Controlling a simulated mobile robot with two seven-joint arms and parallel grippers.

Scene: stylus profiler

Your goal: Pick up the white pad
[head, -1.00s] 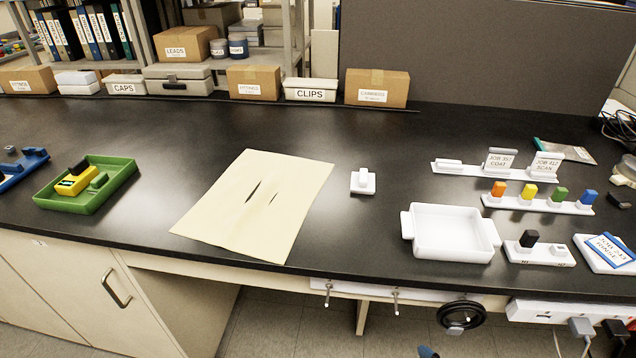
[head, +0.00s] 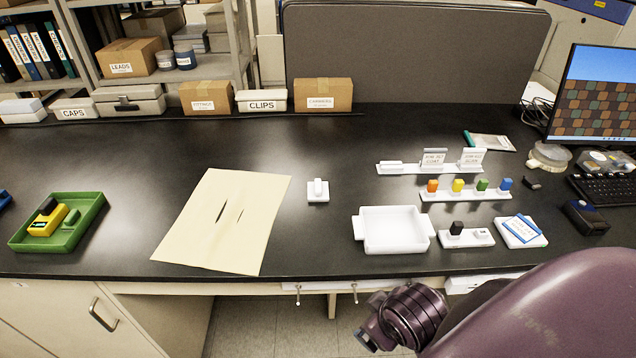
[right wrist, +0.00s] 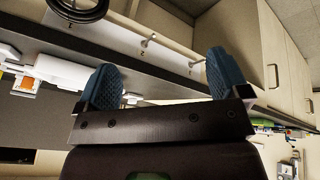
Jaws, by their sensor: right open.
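A small white block, which looks like the white pad (head: 318,185), stands on a white square base (head: 312,199) in the middle of the bench in the head view, right of the cream sheet. I cannot tell whether block and base are one piece. My right gripper (right wrist: 163,85) is open and empty in the right wrist view, its two blue ridged fingertips wide apart. In the head view my right arm is low in front of the bench's front edge, well away from the white block. My left gripper is in neither current view.
A cream sheet (head: 210,225) with dark slits lies left of the block. A white tray (head: 394,247) sits to its right, near the front edge. A rack with coloured blocks (head: 465,195) stands further right. A green tray (head: 85,233) is at far left. Bench around the block is clear.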

